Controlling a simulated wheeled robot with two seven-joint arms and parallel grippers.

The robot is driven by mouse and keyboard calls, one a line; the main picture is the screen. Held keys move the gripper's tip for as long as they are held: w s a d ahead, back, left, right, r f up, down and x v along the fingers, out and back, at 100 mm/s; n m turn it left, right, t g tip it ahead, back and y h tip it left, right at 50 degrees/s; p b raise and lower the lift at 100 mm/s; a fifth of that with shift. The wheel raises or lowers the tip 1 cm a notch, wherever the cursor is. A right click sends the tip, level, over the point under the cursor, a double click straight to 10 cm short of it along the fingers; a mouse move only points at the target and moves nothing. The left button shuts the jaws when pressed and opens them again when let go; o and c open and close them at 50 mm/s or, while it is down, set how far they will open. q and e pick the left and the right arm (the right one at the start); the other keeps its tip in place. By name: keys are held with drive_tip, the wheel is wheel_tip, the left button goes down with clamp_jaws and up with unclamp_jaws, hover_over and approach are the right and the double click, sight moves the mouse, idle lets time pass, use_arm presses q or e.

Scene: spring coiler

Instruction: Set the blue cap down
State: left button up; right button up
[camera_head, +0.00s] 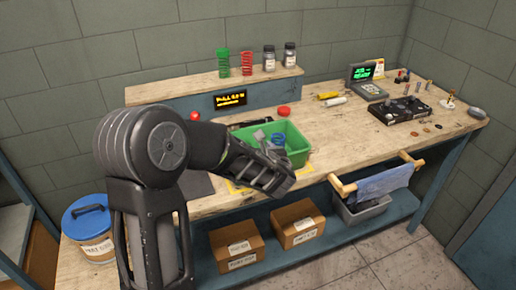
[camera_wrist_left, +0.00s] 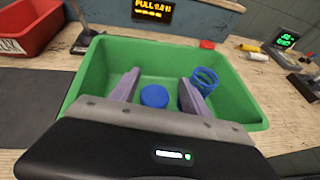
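The blue cap (camera_wrist_left: 154,96) is a round blue disc inside the green bin (camera_wrist_left: 244,98), seen in the left wrist view. My left gripper (camera_wrist_left: 160,82) is over the bin with its two fingers spread apart. The cap shows between the fingers, with a gap on each side. A blue coil spring (camera_wrist_left: 207,77) is in the bin, just right of the right finger. In the head view my left arm reaches from the left to the green bin (camera_head: 293,152), and its hand covers the near part. My right gripper is not in view.
A red cap (camera_head: 283,110) lies behind the bin. Green (camera_head: 222,63) and red springs (camera_head: 247,64) and two jars stand on the back shelf. A red bin (camera_wrist_left: 30,28) is at the left in the wrist view.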

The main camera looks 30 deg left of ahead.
use_arm(q)
drive_tip(key=shift+r, duration=0.1)
drive_tip(key=shift+r+p, duration=0.4)
drive_tip(key=shift+p, duration=0.2)
drive_tip(key=shift+r+p, duration=0.5)
drive_tip(key=shift+p, duration=0.05)
drive_tip(key=shift+s+d+f+b, duration=0.1)
drive_tip(key=shift+s+d+b, duration=0.35)
drive_tip(key=shift+d+b, duration=0.15)
drive_tip(key=v, duration=1)
drive_tip(key=shift+s+b, duration=0.25)
drive_tip(key=shift+b, duration=0.15)
